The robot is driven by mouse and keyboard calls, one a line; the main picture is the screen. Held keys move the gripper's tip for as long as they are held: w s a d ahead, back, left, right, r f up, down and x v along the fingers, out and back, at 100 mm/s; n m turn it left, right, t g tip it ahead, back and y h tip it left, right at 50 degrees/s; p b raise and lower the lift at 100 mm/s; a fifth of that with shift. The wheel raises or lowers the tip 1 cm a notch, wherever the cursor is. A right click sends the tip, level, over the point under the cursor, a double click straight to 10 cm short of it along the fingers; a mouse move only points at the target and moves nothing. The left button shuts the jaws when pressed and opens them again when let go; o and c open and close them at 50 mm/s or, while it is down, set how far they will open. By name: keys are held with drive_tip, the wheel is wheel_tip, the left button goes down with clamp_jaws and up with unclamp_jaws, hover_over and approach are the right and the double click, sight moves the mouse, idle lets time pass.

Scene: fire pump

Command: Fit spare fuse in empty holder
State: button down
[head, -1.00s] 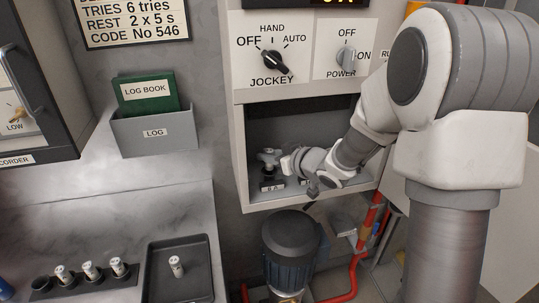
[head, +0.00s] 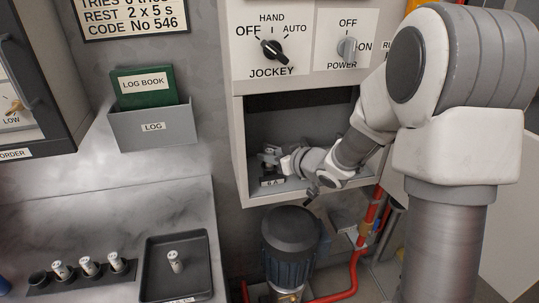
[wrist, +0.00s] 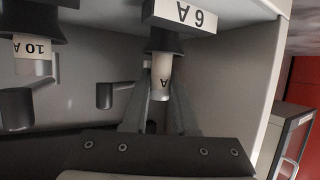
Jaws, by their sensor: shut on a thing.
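In the wrist view, a pale fuse (wrist: 162,84) with a printed "A" stands between the fingers of my gripper (wrist: 160,98), which is shut on it. The fuse's far end meets the black cup of the holder (wrist: 164,40) marked "6 A"; I cannot tell whether it is fully seated. In the head view, my gripper (head: 291,165) is inside the open cabinet bay beside the 6 A holder (head: 270,164). The fuse is too small and hidden to make out there.
A fuse marked "10 A" (wrist: 32,48) sits in the neighbouring holder. A dark stub (wrist: 112,95) stands between them. The cabinet side wall (wrist: 248,75) is close on the right. A black tray (head: 195,285) holds one fuse; a rack (head: 100,279) holds several.

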drive_tip(key=shift+a+f, duration=0.1)
drive_tip(key=shift+f, duration=0.05)
idle(0.5)
drive_tip(key=shift+f+b, duration=0.35)
drive_tip(key=shift+f, duration=0.05)
drive_tip(key=shift+f, duration=0.1)
drive_tip(key=c, duration=0.6)
unclamp_jaws()
drive_tip(key=p+v, duration=0.4)
drive_tip(key=v, duration=1.3)
drive_tip(key=shift+s+d, duration=0.2)
drive_tip(key=shift+d, duration=0.05)
